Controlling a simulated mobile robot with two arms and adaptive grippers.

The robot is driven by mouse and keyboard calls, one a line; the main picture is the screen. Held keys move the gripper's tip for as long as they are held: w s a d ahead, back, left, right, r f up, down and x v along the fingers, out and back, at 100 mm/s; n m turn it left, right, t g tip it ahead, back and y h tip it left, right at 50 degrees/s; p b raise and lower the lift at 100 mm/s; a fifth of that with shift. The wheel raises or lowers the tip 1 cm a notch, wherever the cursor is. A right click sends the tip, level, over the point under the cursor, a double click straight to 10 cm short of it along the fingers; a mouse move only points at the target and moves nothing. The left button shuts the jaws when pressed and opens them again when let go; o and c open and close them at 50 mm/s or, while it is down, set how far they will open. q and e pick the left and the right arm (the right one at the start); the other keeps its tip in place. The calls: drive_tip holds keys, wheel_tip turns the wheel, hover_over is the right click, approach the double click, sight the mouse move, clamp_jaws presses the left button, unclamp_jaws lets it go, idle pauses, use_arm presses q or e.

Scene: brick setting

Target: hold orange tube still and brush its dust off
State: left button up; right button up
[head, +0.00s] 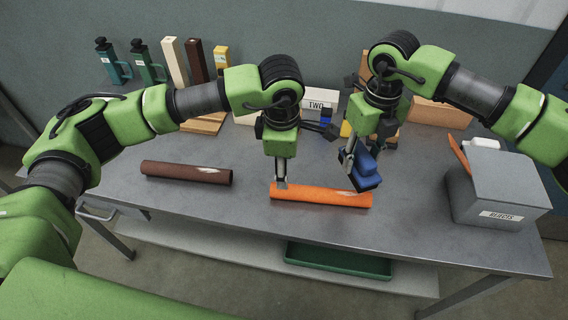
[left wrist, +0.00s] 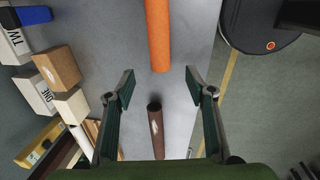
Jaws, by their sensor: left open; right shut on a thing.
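My right gripper (head: 352,160) is shut on a blue brush (head: 366,177), held just above the tube's right part. I cannot tell whether the brush touches the tube.
A brown tube (head: 187,173) with a pale patch lies to the left. A grey bin (head: 497,190) labelled "REJECTS" stands at the right. Boxes, including one marked TWO (head: 320,101), bottles and upright blocks line the back. A green tray (head: 338,261) sits on the lower shelf.

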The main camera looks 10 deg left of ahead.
use_arm(q)
drive_tip(key=f, duration=0.4)
drive_tip(key=w+f, duration=0.1)
drive_tip(key=f, duration=0.7)
drive_tip(key=shift+w+a, duration=0.15)
drive_tip(key=shift+w, duration=0.15)
drive_tip(key=shift+r, duration=0.1)
clamp_jaws()
idle(0.3)
